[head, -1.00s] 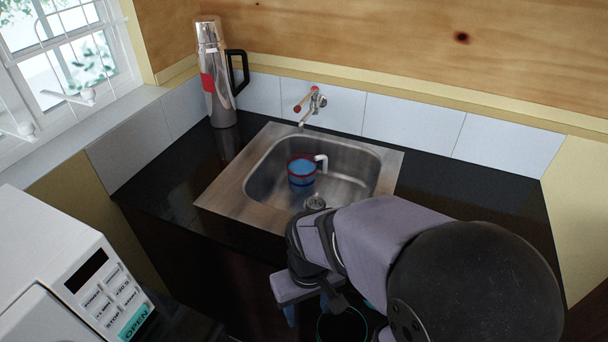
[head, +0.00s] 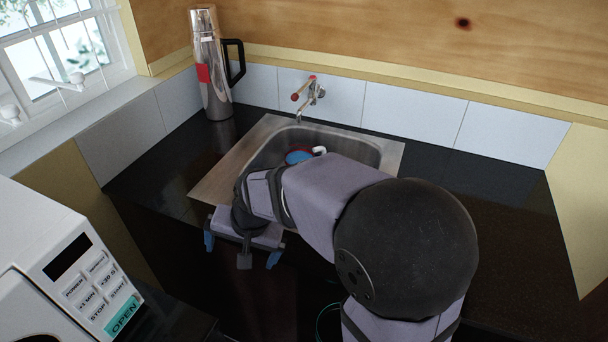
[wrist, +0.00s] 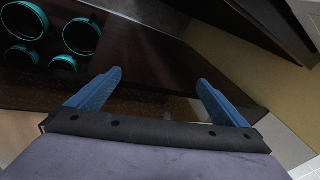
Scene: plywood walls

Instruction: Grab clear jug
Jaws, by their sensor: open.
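A blue jug-like vessel (head: 298,157) with a pale handle (head: 319,150) stands in the steel sink (head: 222,172). It is the only jug-like thing I see, and I cannot tell whether it is clear. My arm hides most of it in the head view, and it is not visible in the wrist view. My gripper (head: 241,252) is open and empty in front of the sink's near left edge, with its blue fingers pointing down. In the wrist view, the gripper (wrist: 159,77) has nothing between its fingers.
A steel flask (head: 214,85) with a black handle stands at the back left. The tap (head: 308,95) rises behind the sink. A white microwave (head: 60,265) is at the lower left. Several teal-rimmed rings (wrist: 81,37) show in the wrist view. The black counter (head: 440,170) right of the sink is clear.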

